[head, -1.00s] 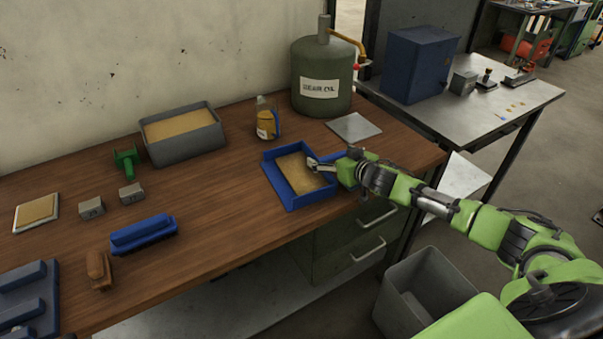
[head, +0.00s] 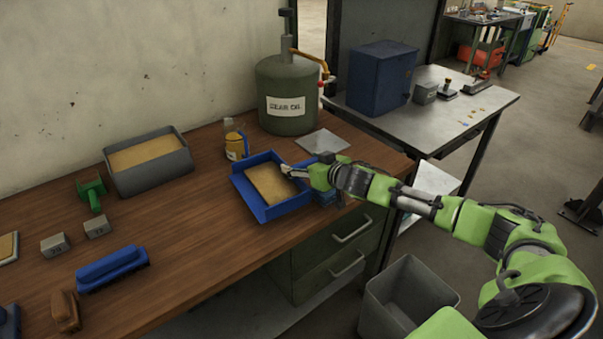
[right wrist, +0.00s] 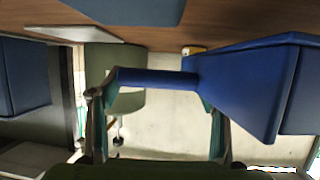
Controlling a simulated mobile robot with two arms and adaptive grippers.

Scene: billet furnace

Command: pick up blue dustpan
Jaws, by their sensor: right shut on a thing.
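The blue dustpan (head: 263,210) is near the front edge of the wooden workbench, with a flat tan layer inside it. My right gripper (head: 290,171) is at its right side and partly hides that end. In the right wrist view, the dustpan's blue handle (right wrist: 158,79) lies between the two fingers of my right gripper (right wrist: 155,95), which is shut on it. The dustpan's body (right wrist: 240,88) extends to the right there. I cannot tell whether the dustpan touches the bench. My left gripper is not in view.
A bottle (head: 235,146), a grey plate (head: 322,142) and a gear oil tank (head: 287,95) stand behind the dustpan. A grey tray (head: 150,178), green tool (head: 92,193) and blue brush (head: 112,268) are to the left. A grey bin (head: 408,300) stands below the bench edge.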

